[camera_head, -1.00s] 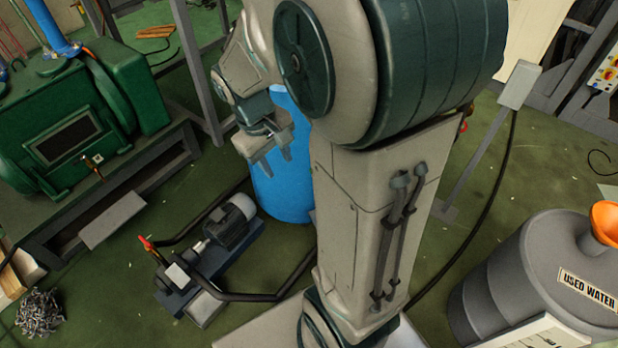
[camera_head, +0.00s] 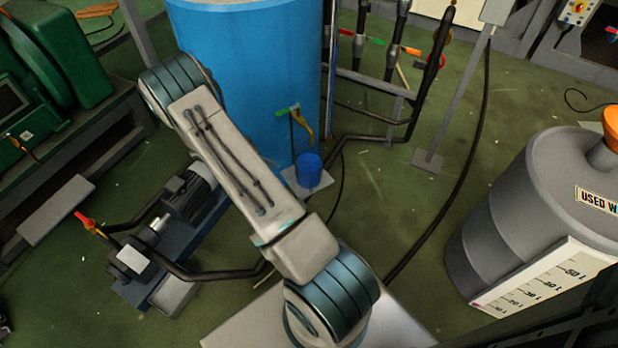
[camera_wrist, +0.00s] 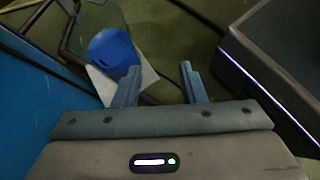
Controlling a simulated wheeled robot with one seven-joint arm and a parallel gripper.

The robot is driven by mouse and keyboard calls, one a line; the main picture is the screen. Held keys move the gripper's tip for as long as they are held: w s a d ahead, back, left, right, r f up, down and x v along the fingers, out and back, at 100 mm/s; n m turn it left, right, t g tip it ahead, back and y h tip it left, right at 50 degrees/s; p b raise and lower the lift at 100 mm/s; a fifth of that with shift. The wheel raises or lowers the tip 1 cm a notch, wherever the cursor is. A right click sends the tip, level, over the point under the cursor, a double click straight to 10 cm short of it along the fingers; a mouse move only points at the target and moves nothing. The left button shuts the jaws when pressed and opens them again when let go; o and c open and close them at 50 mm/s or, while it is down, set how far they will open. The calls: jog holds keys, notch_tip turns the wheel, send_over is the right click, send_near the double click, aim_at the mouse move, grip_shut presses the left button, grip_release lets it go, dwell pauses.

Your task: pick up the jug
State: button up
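The jug (camera_head: 309,170) is a small blue vessel standing on a light plate (camera_head: 325,180) on the floor, beside a big blue tank. In the wrist view the jug (camera_wrist: 112,52) is at the upper left on the pale plate (camera_wrist: 146,78), beyond my left finger. My gripper (camera_wrist: 160,72) is open, its two fingers apart with nothing between them. The jug lies off to the left of the gap between the fingertips, and the fingers do not appear to touch it. In the head view my gripper is hidden behind my arm.
The blue tank (camera_head: 245,70) rises behind my arm. A tap (camera_head: 300,125) is above the jug, with black pipes (camera_head: 385,138) to its right. A pump (camera_head: 190,195) stands at left. A grey barrel marked used water (camera_head: 540,210) stands at right. Green floor between is mostly clear.

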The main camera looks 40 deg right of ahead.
aim_at(311, 185)
jog(key=shift+w+f+b+x, duration=0.1)
jog(key=shift+b+x, duration=0.8)
jog(key=shift+x, duration=1.7)
jog(key=shift+w+f+b+x, duration=0.15)
jog(key=shift+b+x, duration=0.8)
jog(key=shift+x, duration=1.7)
jog(key=shift+f+b+x, duration=0.1)
jog(key=shift+b+x, duration=0.8)
jog(key=shift+x, duration=1.7)
jog(key=shift+a+r, duration=0.1)
jog(key=shift+a, duration=0.05)
grip_shut()
